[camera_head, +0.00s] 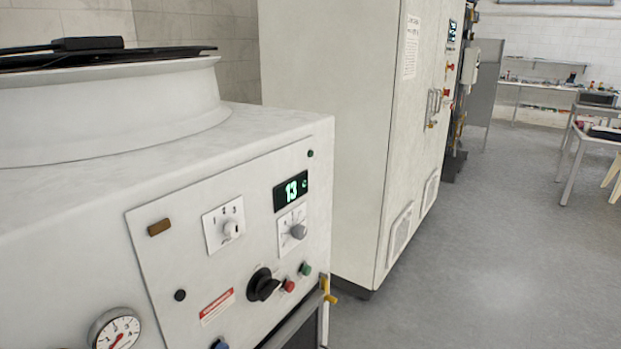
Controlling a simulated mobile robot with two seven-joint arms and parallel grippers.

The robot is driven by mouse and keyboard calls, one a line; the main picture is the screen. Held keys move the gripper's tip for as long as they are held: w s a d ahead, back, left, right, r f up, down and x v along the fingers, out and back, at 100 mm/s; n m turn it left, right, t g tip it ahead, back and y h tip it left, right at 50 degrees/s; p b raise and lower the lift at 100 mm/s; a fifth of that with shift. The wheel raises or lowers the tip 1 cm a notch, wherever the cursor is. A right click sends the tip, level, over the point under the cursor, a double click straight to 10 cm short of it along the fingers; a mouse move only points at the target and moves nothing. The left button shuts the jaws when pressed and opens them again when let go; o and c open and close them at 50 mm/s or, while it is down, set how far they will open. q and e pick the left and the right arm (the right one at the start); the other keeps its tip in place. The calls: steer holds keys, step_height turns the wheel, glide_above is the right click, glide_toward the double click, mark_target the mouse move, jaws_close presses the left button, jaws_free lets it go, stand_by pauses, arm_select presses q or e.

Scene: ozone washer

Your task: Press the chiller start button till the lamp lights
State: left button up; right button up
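A white machine with a sloped control panel (185,265) fills the left side. Its green display (291,190) is lit and reads 13. A green button (305,269) sits beside a red button (288,286) at the panel's lower right. A small dark green round fitting (310,154) near the top right and a brown-amber rectangular piece (159,227) at the upper left both look unlit. I cannot read any label naming the chiller, so I cannot tell which button is its start button. Neither of my grippers is in view.
A tall cream cabinet (325,110) stands behind. Open grey floor (480,260) lies right.

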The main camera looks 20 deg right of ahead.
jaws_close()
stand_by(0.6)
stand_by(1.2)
